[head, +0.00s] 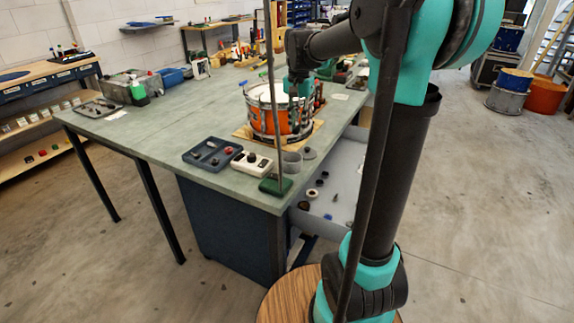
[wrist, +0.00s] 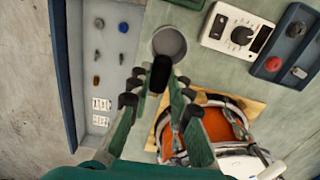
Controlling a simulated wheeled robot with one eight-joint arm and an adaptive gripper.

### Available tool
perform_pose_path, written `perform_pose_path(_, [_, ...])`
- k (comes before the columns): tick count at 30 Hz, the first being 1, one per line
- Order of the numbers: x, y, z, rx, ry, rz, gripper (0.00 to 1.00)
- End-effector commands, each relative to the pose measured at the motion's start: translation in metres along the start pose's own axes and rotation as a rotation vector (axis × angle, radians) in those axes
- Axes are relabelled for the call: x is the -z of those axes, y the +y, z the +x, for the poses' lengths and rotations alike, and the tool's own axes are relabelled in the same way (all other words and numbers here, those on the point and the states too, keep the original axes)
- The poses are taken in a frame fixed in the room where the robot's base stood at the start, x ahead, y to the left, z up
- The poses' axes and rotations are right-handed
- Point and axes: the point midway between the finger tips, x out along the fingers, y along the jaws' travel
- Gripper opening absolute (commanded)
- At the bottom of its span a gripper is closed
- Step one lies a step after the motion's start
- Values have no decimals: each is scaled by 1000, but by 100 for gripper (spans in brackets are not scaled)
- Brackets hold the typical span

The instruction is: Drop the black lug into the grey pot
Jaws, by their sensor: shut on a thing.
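The black lug (wrist: 160,74) is between the fingertips of my gripper (wrist: 157,88) in the wrist view. My gripper is shut on it and holds it up. The grey pot (wrist: 169,43) is just past the lug's far end in the wrist view, its round opening facing the camera. Whether the lug is over the opening or short of it I cannot tell. In the head view the pot (head: 291,163) stands near the bench's right edge, in front of the drum. My gripper (head: 299,90) shows above the drum there, and the lug cannot be made out.
An orange drum (head: 277,112) stands on a wooden board beside the pot. A white box with a dial (head: 252,164), a dark blue tray (head: 212,154) and a green block (head: 275,186) are nearby. An open drawer (head: 334,190) with small parts juts out at the right.

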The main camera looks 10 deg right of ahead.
Motion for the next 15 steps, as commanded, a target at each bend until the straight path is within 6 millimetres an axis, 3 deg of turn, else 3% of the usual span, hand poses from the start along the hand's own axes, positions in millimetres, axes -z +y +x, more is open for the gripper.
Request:
perform_pose_path(9, [0, 0, 35, 0, 0, 0, 0])
perform_pose_path(15, [0, 0, 46, 0, 0, 0, 0])
